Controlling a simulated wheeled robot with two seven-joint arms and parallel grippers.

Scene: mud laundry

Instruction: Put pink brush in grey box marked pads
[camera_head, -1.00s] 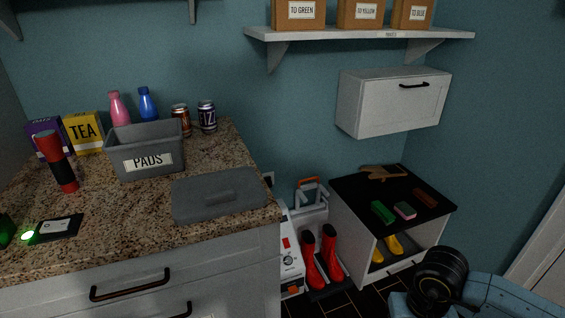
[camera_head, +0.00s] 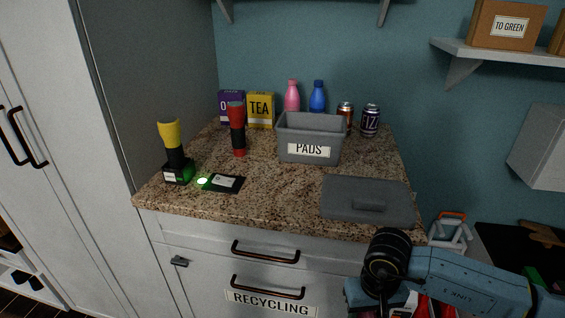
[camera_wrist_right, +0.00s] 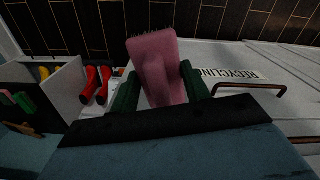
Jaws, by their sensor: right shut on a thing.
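The pink brush (camera_wrist_right: 155,62) shows in the right wrist view, bristly end outward, between the dark green fingers of my right gripper (camera_wrist_right: 158,88), which is shut on it. In the head view my right arm comes in low at the right, in front of the counter; the gripper and brush cannot be made out clearly there. The grey box marked PADS (camera_head: 309,152) stands upright and open-topped on the granite counter, beyond and left of my right arm. Its inner floor is hidden. My left gripper is not in view.
A grey lid (camera_head: 367,201) lies on the counter (camera_head: 270,195) in front of the box. A red flashlight (camera_head: 237,135), a yellow flashlight (camera_head: 170,140), tea box (camera_head: 261,110), bottles (camera_head: 317,96) and cans (camera_head: 370,120) stand around. Drawer handles (camera_head: 265,253) jut from the counter front.

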